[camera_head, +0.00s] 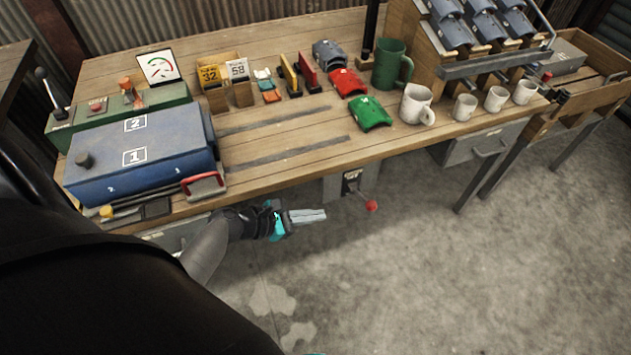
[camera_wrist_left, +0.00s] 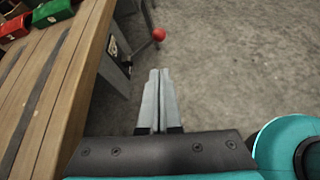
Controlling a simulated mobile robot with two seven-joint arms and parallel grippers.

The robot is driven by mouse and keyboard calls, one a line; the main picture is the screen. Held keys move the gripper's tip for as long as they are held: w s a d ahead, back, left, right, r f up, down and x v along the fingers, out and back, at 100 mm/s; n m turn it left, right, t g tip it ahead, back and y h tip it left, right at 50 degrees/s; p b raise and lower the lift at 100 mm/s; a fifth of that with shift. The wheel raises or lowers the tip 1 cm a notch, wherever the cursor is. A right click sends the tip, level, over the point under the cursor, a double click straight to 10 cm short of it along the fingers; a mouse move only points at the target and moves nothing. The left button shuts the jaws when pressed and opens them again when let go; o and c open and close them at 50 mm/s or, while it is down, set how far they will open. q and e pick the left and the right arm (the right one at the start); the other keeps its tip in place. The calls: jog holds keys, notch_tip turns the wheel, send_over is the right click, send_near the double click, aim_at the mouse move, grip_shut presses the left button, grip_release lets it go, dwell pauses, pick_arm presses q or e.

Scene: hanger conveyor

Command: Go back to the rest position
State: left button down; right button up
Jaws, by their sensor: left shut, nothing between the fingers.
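My left gripper (camera_head: 322,215) is in front of the workbench's near edge, out over the concrete floor, with its fingers pointing right in the head view. In the left wrist view its two grey fingers (camera_wrist_left: 160,72) lie together with nothing between them. My right gripper does not show in either view.
The wooden workbench (camera_head: 285,135) lies close beyond the left gripper. A lever with a red knob (camera_head: 371,206) sticks out from its front, near the fingertips; the knob also shows in the wrist view (camera_wrist_left: 158,34). A blue box (camera_head: 150,150) stands at left. Floor (camera_head: 430,270) at right is clear.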

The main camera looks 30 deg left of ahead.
pick_arm(q)
jog(key=shift+f, duration=0.1)
jog(key=s+d+f+m+g+y, duration=0.15)
jog(key=s+f+m+g, duration=0.25)
jog(key=s+f+m, duration=0.55)
jog(key=s+d+f+m+g+y, duration=0.1)
jog(key=s+f+m+g+y, duration=0.1)
jog(key=s+f+m, duration=0.6)
jog(key=s+d+f+m+g+y, duration=0.1)
jog(key=s+f+m+g+y, duration=0.2)
jog(key=s+f+m, duration=0.4)
jog(key=s+m, duration=0.5)
jog(key=s, duration=0.3)
jog(key=shift+s+f, duration=0.35)
jog(key=shift+s+m, duration=0.1)
jog(key=shift+m, duration=0.15)
